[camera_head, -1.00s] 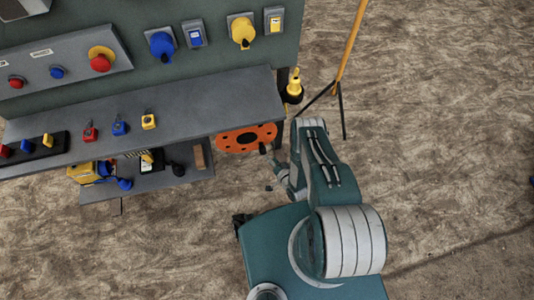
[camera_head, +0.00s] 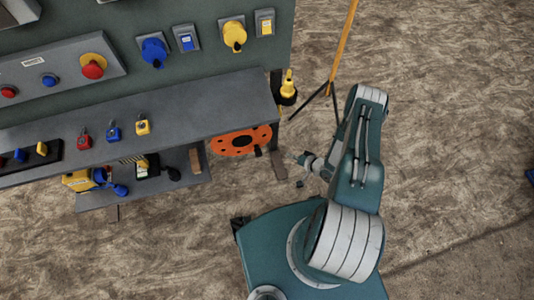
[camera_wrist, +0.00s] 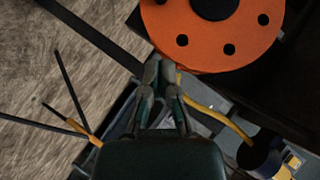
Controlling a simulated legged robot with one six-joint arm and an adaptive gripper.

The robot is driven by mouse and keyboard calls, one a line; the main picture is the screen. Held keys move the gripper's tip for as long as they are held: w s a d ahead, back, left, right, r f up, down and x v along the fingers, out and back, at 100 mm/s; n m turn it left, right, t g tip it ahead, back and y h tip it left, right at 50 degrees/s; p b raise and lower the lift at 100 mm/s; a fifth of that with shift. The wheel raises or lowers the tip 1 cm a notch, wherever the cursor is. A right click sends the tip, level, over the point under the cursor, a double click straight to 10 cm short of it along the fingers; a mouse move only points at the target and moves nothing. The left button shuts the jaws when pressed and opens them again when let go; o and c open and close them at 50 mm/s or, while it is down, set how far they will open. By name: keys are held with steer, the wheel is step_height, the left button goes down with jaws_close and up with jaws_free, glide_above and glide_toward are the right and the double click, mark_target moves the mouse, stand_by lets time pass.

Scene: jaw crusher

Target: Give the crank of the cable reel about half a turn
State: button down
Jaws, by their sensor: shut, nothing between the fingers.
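The cable reel (camera_head: 228,142) is an orange disc with dark holes, standing under the right end of the bench. A small dark piece (camera_head: 258,151) at its lower right edge looks like the crank handle. In the wrist view the reel (camera_wrist: 205,52) fills the top, with a dark hub; I cannot make out the crank there. My gripper (camera_head: 299,157) is to the right of the reel with a gap between them. In the wrist view my gripper (camera_wrist: 160,68) is shut and empty, its fingertips below the reel's lower left edge.
The bench top (camera_head: 200,112) lies above the reel, carrying small padlocks. A lower shelf (camera_head: 190,185) holds tools to the left. A yellow and black item (camera_head: 288,88) sits at the bench's right end. An orange pole on a dark tripod (camera_head: 343,45) stands behind my arm. Floor at right is open.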

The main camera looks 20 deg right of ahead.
mark_target(261, 152)
steer(key=x, duration=0.4)
steer(key=s+x, duration=0.1)
steer(key=x, duration=0.2)
steer(key=a+x, duration=0.1)
steer(key=x, duration=0.3)
steer(key=shift+a+f, duration=0.35)
steer(key=shift+f, duration=0.25)
steer(key=shift+a+f, duration=0.35)
steer(key=shift+a, duration=0.15)
steer(key=shift+a+f, duration=0.2)
steer(key=shift+f, duration=0.15)
steer(key=shift+a+f, duration=0.9)
steer(key=shift+a, duration=0.25)
steer(key=shift+a+f, duration=0.95)
steer(key=shift+a, duration=0.2)
